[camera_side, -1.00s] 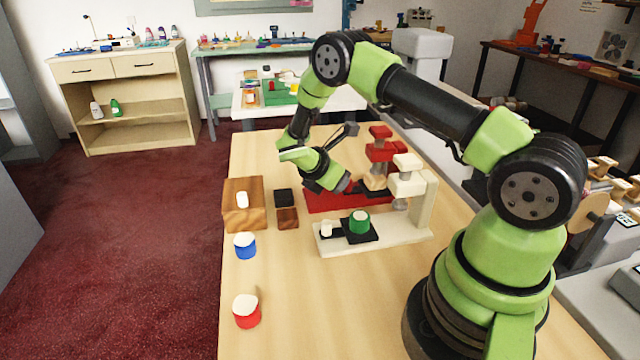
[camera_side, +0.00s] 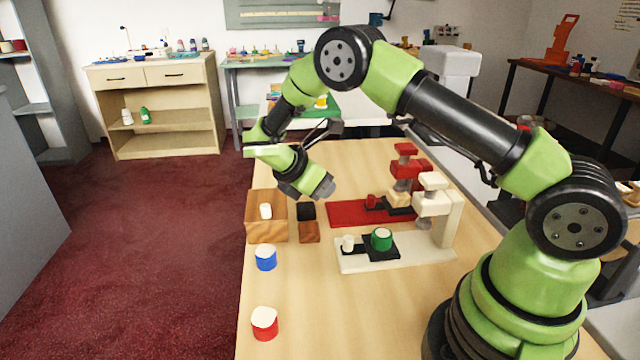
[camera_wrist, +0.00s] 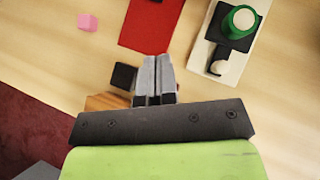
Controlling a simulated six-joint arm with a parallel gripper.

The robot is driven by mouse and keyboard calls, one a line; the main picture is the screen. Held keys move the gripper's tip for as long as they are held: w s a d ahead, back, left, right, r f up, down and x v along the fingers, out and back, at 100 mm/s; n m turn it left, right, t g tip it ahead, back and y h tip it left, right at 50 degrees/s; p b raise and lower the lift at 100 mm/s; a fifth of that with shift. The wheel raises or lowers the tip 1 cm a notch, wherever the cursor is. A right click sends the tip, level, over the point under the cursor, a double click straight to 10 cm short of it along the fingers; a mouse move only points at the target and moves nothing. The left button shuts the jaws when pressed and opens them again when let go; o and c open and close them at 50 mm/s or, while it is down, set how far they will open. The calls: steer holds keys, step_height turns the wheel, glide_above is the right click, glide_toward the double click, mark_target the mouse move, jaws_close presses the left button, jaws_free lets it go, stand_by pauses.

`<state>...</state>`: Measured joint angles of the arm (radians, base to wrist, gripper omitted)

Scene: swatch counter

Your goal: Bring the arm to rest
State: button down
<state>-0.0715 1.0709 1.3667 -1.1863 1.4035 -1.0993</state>
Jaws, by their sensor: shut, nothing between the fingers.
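My gripper (camera_side: 323,188) hangs above the counter (camera_side: 330,300), at the left end of the red stand (camera_side: 345,213) in the side view. Its two fingers (camera_wrist: 152,72) are shut together with nothing between them in the wrist view. The arm is bent, with its elbow high. The fingertips appear clear of the counter, though their exact height is hard to tell.
A cream stand (camera_side: 370,262) holds a green pot (camera_side: 381,240). A wooden box (camera_side: 266,230) and a dark block (camera_side: 306,211) lie left of it. Blue (camera_side: 265,259) and red (camera_side: 264,325) pots stand nearer. A pink cube (camera_wrist: 87,22) shows in the wrist view.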

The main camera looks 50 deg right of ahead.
steer(key=s+a+r+m+t+y, duration=0.2)
steer(key=s+a+r+m+y, duration=0.15)
steer(key=r, duration=0.45)
steer(key=s+a+r+m+t+y, duration=0.1)
steer(key=s+a+r+m+y, duration=0.1)
steer(key=s+r+m, duration=0.45)
steer(key=s+a+r+m+t+y, duration=0.2)
steer(key=s+r+m+t, duration=0.1)
steer(key=s+m, duration=0.1)
steer(key=s+a+r+m+t+y, duration=0.3)
steer(key=s+r+m, duration=0.1)
steer(key=s, duration=0.2)
steer(key=shift+s+a+m+t, duration=0.3)
steer(key=shift+s+a+t, duration=0.05)
steer(key=shift+s+t, duration=0.05)
